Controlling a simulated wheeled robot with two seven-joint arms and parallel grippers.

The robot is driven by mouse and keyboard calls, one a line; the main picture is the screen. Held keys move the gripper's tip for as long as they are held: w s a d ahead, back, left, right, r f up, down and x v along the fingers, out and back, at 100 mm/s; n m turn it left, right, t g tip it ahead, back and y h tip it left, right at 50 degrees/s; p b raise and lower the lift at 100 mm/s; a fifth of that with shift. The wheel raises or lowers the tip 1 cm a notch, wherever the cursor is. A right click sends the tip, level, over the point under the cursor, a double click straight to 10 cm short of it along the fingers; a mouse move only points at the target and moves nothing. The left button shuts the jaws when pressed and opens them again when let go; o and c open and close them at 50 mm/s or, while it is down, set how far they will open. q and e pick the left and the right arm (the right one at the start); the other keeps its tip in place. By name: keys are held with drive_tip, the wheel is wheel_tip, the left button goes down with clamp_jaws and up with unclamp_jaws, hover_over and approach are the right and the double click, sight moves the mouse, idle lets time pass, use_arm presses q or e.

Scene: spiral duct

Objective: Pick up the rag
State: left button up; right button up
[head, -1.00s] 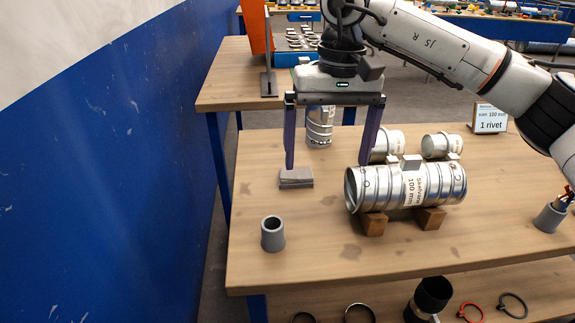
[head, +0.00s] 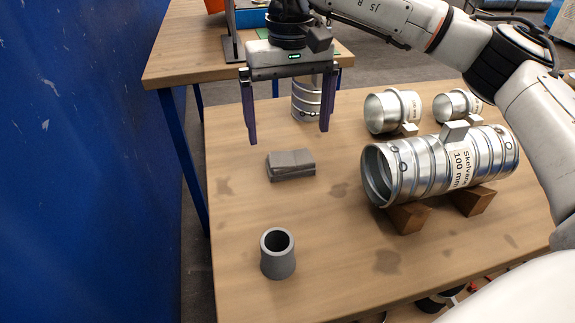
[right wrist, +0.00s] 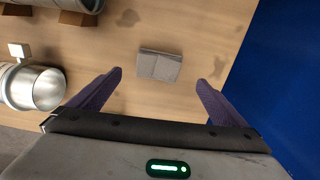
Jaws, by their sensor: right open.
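The rag (head: 291,164) is a grey folded cloth lying flat on the wooden table (head: 330,225), left of the large metal duct. My right gripper (head: 289,137) is open and empty, its two purple fingers pointing down above the table, behind and above the rag in the head view. In the right wrist view the rag (right wrist: 160,65) lies ahead of the open fingers (right wrist: 160,80), roughly centred between them and not touched. My left gripper is not in view.
A large spiral duct (head: 440,165) rests on wooden blocks (head: 408,217) at the right. A grey cup (head: 278,254) stands in front of the rag. Metal fittings (head: 393,110) stand further back. A blue wall (head: 80,180) borders the left. The table around the rag is clear.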

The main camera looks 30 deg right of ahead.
sight(292, 162)
drive_tip(key=f, duration=0.5)
drive_tip(key=s+f, duration=0.1)
drive_tip(key=f, duration=0.2)
drive_tip(key=shift+r, duration=0.1)
drive_tip(key=c, duration=1.1)
drive_tip(key=shift+c, duration=0.2)
wheel_tip(292, 162, up, 10)
